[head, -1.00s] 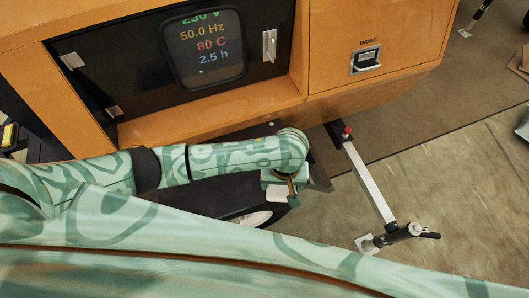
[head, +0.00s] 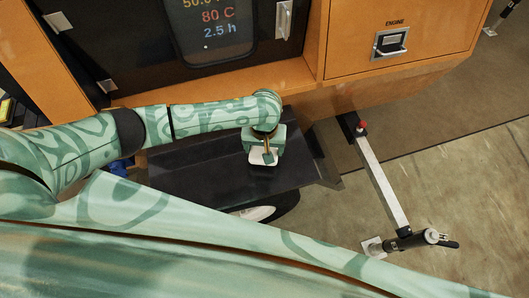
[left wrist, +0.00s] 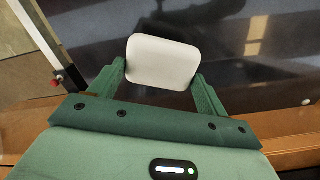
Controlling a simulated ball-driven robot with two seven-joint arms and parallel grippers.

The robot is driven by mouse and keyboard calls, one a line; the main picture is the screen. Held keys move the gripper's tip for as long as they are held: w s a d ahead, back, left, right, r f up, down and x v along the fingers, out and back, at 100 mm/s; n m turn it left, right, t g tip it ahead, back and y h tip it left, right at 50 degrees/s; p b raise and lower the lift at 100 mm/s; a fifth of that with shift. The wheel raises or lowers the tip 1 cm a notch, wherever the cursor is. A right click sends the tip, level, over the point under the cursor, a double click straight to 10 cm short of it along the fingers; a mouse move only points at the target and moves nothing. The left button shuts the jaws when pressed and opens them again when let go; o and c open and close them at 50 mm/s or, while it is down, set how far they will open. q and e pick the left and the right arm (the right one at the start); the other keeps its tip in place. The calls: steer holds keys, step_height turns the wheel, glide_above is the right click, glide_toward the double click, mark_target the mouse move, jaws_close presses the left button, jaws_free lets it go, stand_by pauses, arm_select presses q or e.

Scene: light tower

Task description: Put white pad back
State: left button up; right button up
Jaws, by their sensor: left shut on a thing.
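My left gripper (head: 264,155) is shut on the white pad (head: 258,157), above the dark flat fender (head: 205,172) of the light tower. In the left wrist view the white pad (left wrist: 163,62) is a thin rounded rectangle between the two green fingers (left wrist: 163,78). Behind it is a dark, glossy surface. I cannot tell whether the pad touches the fender. My right gripper is not in view.
The orange tower body (head: 415,32) stands behind, with a dark display panel (head: 120,50) and an engine latch (head: 391,43). A grey outrigger bar (head: 383,185) reaches right to a jack (head: 420,240) on a pale plate (head: 372,247). The floor at right is open.

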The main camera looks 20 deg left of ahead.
mark_target(264, 150)
arm_select(q)
step_height(264, 150, down, 4)
steer(key=shift+r+b, duration=0.25)
steer(key=shift+b, duration=0.7)
steer(key=shift+r, duration=0.25)
steer(key=shift+c, duration=0.4)
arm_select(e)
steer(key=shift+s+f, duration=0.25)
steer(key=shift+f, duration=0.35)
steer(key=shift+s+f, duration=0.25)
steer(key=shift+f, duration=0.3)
arm_select(q)
steer(key=o, duration=1)
steer(key=shift+f, duration=0.1)
steer(key=shift+c, duration=0.2)
step_height(264, 150, up, 12)
steer(key=p, duration=0.7)
steer(key=shift+p, duration=0.35)
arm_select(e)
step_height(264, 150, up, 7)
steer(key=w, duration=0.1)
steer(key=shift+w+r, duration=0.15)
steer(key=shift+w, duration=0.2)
arm_select(q)
steer(key=shift+s, duration=0.15)
